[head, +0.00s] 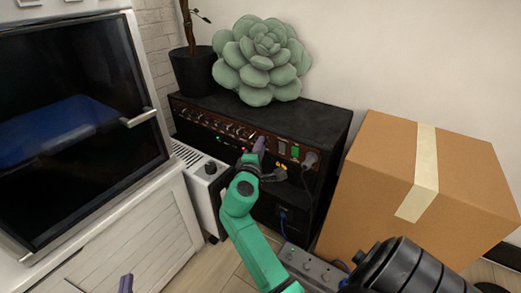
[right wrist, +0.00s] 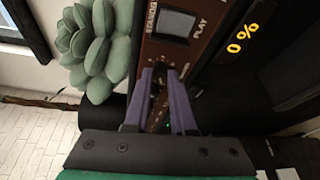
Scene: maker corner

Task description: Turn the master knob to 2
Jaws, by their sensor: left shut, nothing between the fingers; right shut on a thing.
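The black amplifier (head: 318,118) stands against the wall in the head view, with a row of small knobs (head: 220,126) along its brown control panel. My right gripper (head: 259,146) reaches the panel's right part and is shut on a knob there, which it mostly hides. In the right wrist view its purple fingers (right wrist: 163,76) close in front of the brown panel (right wrist: 149,54), near a grey switch (right wrist: 174,22) with PLAY and STANDBY lettering. The held knob's pointer and label cannot be read.
An orange 0 % readout (right wrist: 243,38) shows in the right wrist view. A succulent cushion (head: 262,58) and a potted plant (head: 193,70) are at the amplifier's top and left. A cardboard box (head: 385,165) stands right, a white heater (head: 205,185) left. A power strip (head: 312,268) lies in front.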

